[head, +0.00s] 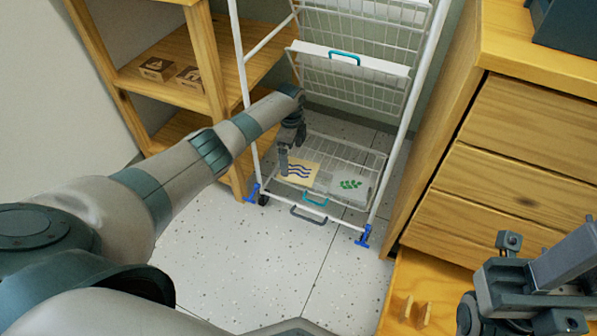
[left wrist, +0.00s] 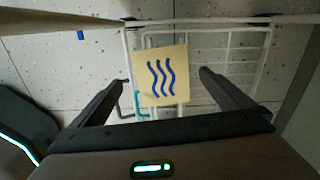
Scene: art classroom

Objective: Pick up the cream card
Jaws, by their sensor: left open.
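The cream card (head: 299,173) with dark blue wavy lines lies in the lowest wire basket (head: 336,150) of a white rack. In the left wrist view the cream card (left wrist: 161,77) shows between and beyond my open fingers. My left gripper (head: 284,168) reaches down over the card's left part in the head view and hides some of it; I cannot tell whether it touches. In the left wrist view my left gripper (left wrist: 163,80) is open and empty. Part of my right arm and gripper (head: 530,280) shows at the lower right; its jaws are not clear.
A pale card with green leaves (head: 350,184) lies right of the cream card. Teal handle (head: 315,200) is at the basket's front. A second basket (head: 350,75) hangs above. Wooden shelves (head: 160,60) stand left, wooden drawers (head: 510,150) right. The front floor (head: 250,260) is clear.

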